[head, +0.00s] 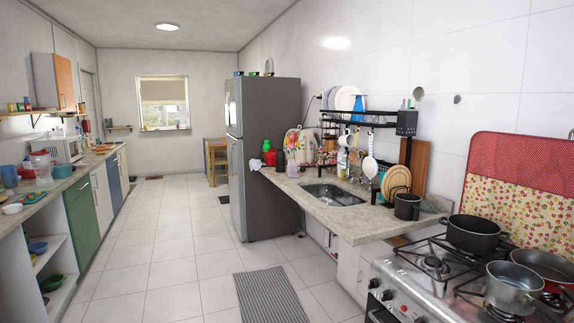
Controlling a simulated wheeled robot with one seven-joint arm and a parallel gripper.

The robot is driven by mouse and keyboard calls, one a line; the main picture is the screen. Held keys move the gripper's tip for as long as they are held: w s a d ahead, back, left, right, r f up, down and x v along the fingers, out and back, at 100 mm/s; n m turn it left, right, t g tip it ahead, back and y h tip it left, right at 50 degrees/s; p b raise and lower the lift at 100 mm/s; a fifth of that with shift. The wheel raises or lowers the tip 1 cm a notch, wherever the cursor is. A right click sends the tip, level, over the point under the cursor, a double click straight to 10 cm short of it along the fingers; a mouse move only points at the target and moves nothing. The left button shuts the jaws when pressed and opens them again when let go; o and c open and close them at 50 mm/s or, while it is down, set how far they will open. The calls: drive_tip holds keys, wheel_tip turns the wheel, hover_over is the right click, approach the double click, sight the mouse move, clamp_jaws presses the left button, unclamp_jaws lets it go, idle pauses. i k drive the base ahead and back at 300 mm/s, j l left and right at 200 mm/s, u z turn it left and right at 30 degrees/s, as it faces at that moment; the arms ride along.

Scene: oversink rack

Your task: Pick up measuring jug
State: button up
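I cannot tell for certain which thing is the measuring jug. A clear jug-like container (42,168) with some red on it stands on the left counter. A small blue vessel (358,108) stands on the black over-sink rack (380,124) at the right, beside upright white plates (345,98). A white cup-like vessel (345,140) shows just under the rack. These are too small to make out markings. My gripper is not in view.
The sink (333,194) is set in the right counter (350,226). A gas stove (440,285) with several pots stands at the front right. A grey fridge (268,160) stands beyond the counter. The tiled floor between the counters is open, with a striped mat (267,298).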

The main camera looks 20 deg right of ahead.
sight(293, 166)
drive_tip(key=i+u, duration=0.2)
drive_tip(key=i, duration=0.5)
drive_tip(key=i+u, duration=0.1)
drive_tip(key=i, duration=1.85)
drive_tip(key=i+z, duration=0.15)
drive_tip(key=i, duration=0.3)
drive_tip(key=i+j+z, duration=0.15)
drive_tip(key=i, duration=0.25)
drive_tip(key=i+j+z, duration=0.1)
drive_tip(key=i, duration=0.35)
drive_tip(key=i+j+z, duration=0.15)
drive_tip(key=i, duration=0.25)
drive_tip(key=i+j, duration=0.05)
drive_tip(key=j, duration=0.05)
